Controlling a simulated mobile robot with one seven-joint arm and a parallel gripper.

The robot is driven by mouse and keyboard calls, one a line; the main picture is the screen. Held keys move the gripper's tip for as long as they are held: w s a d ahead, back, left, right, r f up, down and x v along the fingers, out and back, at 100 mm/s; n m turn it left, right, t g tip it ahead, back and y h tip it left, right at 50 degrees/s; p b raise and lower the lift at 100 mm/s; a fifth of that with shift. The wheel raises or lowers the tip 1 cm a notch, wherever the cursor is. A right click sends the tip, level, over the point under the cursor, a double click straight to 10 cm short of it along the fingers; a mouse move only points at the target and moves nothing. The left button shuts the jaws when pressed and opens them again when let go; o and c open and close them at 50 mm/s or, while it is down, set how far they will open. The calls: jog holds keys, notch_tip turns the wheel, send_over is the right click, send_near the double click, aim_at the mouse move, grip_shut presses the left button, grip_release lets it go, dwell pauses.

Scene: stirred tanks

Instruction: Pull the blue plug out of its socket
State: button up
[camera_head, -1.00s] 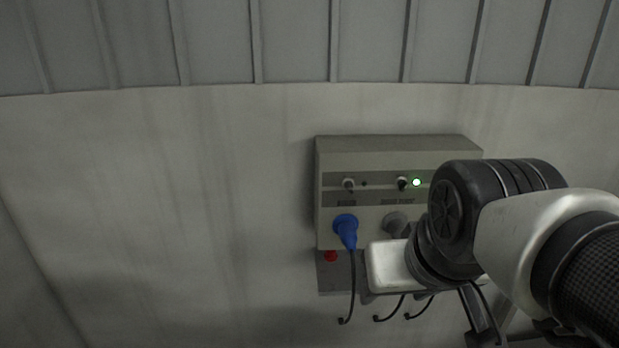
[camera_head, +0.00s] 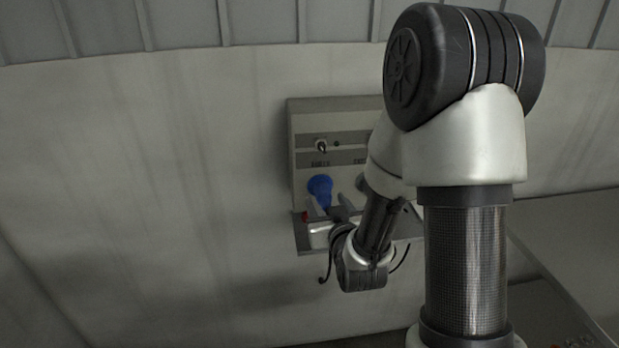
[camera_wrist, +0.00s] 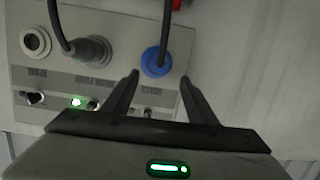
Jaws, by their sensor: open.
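The blue plug (camera_head: 320,187) sits in the front of the grey wall box (camera_head: 303,120), on its left side. It also shows in the wrist view (camera_wrist: 156,62), with a black cable running from it. My gripper (camera_head: 323,208) is just in front of the box and covers the plug's lower part in the head view. In the wrist view my gripper (camera_wrist: 159,76) is open, with one fingertip on each side of the plug's near edge. I see gaps between the fingers and the plug. Whether the tips reach past its body is hard to tell.
A grey plug (camera_wrist: 95,51) with a cable is in the socket beside the blue one. An empty round socket (camera_wrist: 35,42) lies farther left. Switches and a lit green lamp (camera_wrist: 77,102) are on the panel.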

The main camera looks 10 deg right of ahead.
aim_at(327, 211)
jog(key=shift+s+d+f+t, duration=0.1)
jog(key=shift+s+f+t, duration=0.2)
jog(key=shift+f, duration=0.3)
jog(key=shift+s+f+t, duration=0.15)
jog(key=shift+f+t, duration=0.25)
jog(key=shift+f, duration=0.2)
jog(key=shift+s+d+f+m+t+h, duration=0.1)
jog(key=shift+s+f+m+t+h, duration=0.1)
jog(key=shift+s+t, duration=0.15)
jog(key=shift+s+d+f+m+t+h, duration=0.1)
jog(key=shift+s+m+t, duration=0.15)
jog(key=shift+s, duration=0.1)
jog(key=shift+w+f+b, duration=0.1)
jog(key=shift+w+b, duration=0.05)
jog(key=shift+b, duration=0.2)
jog(key=b, duration=0.2)
jog(key=w+b, duration=0.1)
jog(key=b, duration=0.2)
jog(key=shift+w+f, duration=0.2)
jog(key=shift+f, duration=0.05)
jog(key=b, duration=0.3)
jog(key=shift+w+b, duration=0.3)
jog(key=shift+w, duration=0.05)
jog(key=shift+a+b, duration=0.1)
jog(key=shift+b, duration=1.1)
